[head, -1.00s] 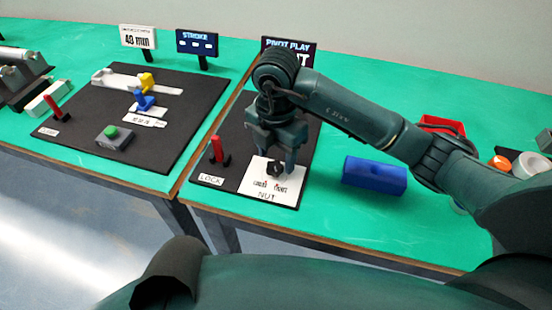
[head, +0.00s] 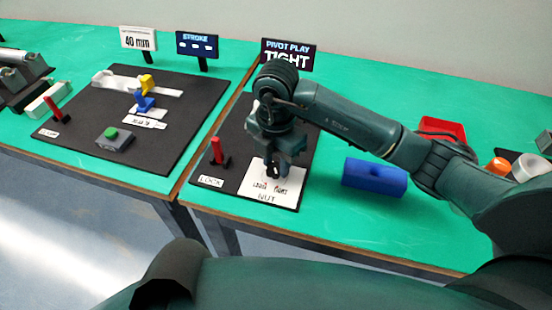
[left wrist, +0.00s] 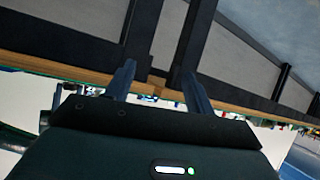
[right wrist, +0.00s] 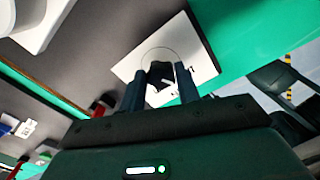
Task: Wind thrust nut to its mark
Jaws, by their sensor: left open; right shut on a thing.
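The thrust nut (right wrist: 160,72) is a small dark piece over a white card (head: 289,178) lettered NUT on the black right-hand board. My right gripper (head: 275,168) points down at the card and is shut on the nut. In the right wrist view both fingers (right wrist: 160,90) flank the nut, which sits inside a thin circle drawn on the card. The nut's mark cannot be made out. A sign (head: 288,55) behind reads PIVOT PLAY TIGHT. My left gripper (left wrist: 158,85) is open and empty; it shows only in its own wrist view, facing table legs and edge.
A red lever (head: 217,150) with a LOCK label stands left of the card. A blue block (head: 374,177) lies right of the board, with a red tray (head: 442,128) beyond. The left board holds a slider, blue and yellow pieces, and a green button (head: 112,133).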

